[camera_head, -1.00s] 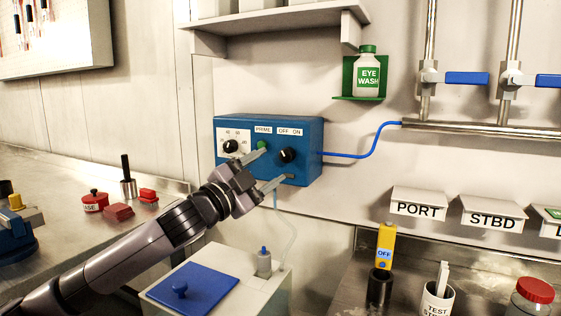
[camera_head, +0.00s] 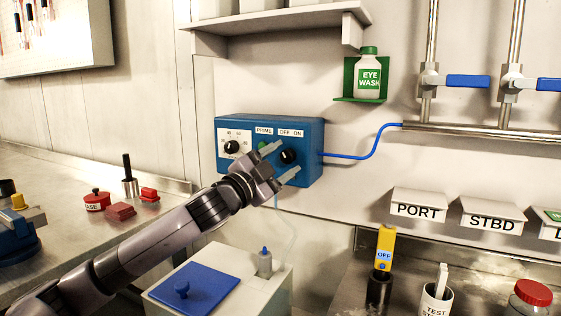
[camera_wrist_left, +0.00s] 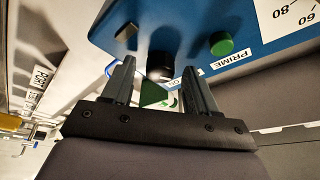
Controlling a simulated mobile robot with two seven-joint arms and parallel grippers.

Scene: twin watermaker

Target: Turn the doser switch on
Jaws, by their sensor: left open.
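The blue doser box (camera_head: 310,135) is fixed to the wall in the head view. Its black switch knob (camera_head: 288,157) sits under the OFF ON label (camera_head: 291,133). My left gripper (camera_head: 282,160) is open in front of the box, with one finger to the upper left of the knob and one to the lower right. In the left wrist view the knob (camera_wrist_left: 160,65) shows between and just beyond the open fingertips (camera_wrist_left: 160,75). I cannot tell whether the fingers touch it. The knob's pointer direction is not clear. My right gripper is not in view.
A green prime button (camera_wrist_left: 221,43) and a black dial (camera_head: 231,147) are on the same box face, left of the switch in the head view. A blue tube (camera_head: 365,150) leaves the box's right side. A white tank with a blue lid (camera_head: 205,285) stands below.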

